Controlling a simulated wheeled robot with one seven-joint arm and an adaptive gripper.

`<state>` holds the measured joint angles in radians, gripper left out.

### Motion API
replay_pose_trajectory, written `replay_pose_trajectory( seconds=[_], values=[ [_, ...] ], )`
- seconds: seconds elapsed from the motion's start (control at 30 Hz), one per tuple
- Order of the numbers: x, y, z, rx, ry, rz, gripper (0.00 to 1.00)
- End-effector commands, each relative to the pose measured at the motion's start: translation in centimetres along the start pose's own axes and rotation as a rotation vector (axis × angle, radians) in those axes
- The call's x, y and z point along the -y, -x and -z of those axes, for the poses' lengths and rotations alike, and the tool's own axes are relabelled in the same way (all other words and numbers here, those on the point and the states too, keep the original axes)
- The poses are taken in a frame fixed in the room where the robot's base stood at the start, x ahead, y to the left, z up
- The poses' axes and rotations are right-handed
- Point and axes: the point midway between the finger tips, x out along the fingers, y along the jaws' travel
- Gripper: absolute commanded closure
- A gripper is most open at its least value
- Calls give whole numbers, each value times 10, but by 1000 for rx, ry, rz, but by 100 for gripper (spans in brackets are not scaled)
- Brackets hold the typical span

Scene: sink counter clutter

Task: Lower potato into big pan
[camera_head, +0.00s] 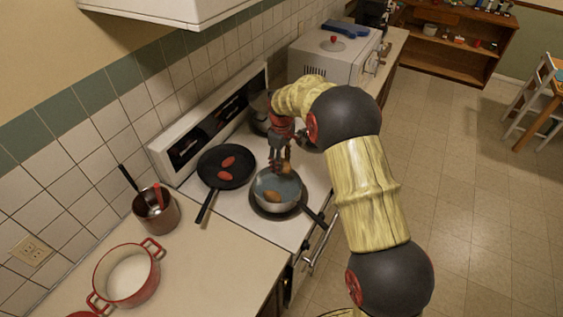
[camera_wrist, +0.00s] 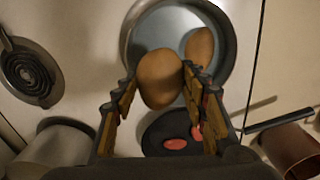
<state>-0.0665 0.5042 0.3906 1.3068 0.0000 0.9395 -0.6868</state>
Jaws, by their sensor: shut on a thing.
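A brown potato (camera_wrist: 159,79) sits between the fingers of my gripper (camera_wrist: 158,84) in the wrist view, and the gripper is shut on it. In the head view my gripper (camera_head: 281,165) is above the far side of a silver pan (camera_head: 292,207), and the held potato is mostly hidden there. The pan (camera_wrist: 229,58) has a dark handle and a grey-blue inside. A second brown potato (camera_wrist: 201,46) lies in it and also shows in the head view (camera_head: 273,196). The held potato overlaps the pan's near rim in the wrist view; its height above the pan is unclear.
A black frying pan (camera_head: 240,172) with two red pieces stands left of the silver pan on the white stove. A brown pot (camera_head: 163,218) and a red-rimmed pot (camera_head: 151,277) stand on the left counter. A pot (camera_head: 259,106) stands behind my gripper.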

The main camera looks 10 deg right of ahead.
Motion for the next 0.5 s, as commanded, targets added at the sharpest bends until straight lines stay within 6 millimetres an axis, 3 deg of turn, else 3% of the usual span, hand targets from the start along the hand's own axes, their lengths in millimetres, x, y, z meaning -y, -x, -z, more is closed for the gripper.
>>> replay_pose_trajectory(
  seconds=[0.5],
  values=[
    [0,-24,0,0,0,0,86]
  ],
)
